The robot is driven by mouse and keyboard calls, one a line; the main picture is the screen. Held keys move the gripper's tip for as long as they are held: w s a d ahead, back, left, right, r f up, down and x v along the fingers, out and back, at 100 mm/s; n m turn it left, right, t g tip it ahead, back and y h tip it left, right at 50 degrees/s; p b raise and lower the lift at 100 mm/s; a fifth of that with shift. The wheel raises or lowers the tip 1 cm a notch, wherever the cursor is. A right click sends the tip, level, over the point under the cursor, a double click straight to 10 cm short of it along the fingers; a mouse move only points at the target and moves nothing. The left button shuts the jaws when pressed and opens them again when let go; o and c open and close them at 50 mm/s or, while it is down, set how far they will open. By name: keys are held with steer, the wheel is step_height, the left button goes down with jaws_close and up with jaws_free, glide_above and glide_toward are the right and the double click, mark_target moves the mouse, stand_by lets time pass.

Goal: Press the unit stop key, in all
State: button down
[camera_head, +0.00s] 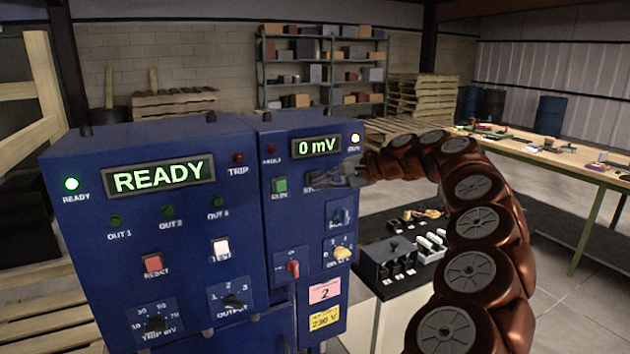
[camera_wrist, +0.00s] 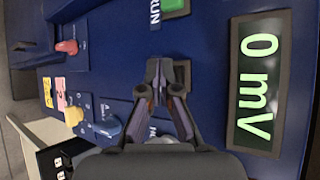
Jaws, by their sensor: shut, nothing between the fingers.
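The unit with the "0 mV" display (camera_head: 318,147) is the right-hand blue box. Its green RUN key (camera_head: 280,185) is in plain view, and it also shows at the top of the wrist view (camera_wrist: 174,5). My gripper is shut and empty.
The left blue box shows "READY" (camera_head: 160,175), with a red RESET key (camera_head: 153,265) and a white TEST key (camera_head: 221,249). Below my gripper are a blue knob (camera_head: 341,216), a yellow knob (camera_head: 342,253) and a red switch (camera_head: 293,268).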

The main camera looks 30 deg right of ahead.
steer(key=shift+w+p, duration=0.35)
steer(key=shift+w, duration=0.15)
stand_by(0.8)
steer(key=shift+s, duration=0.1)
steer(key=shift+s+b, duration=0.6)
steer(key=shift+s, duration=0.25)
steer(key=shift+s, duration=0.1)
steer(key=s+b, duration=0.1)
steer(key=s, duration=0.2)
steer(key=s+b, duration=0.1)
steer(key=shift+s+a+b, duration=0.25)
steer(key=shift+s+b, duration=0.1)
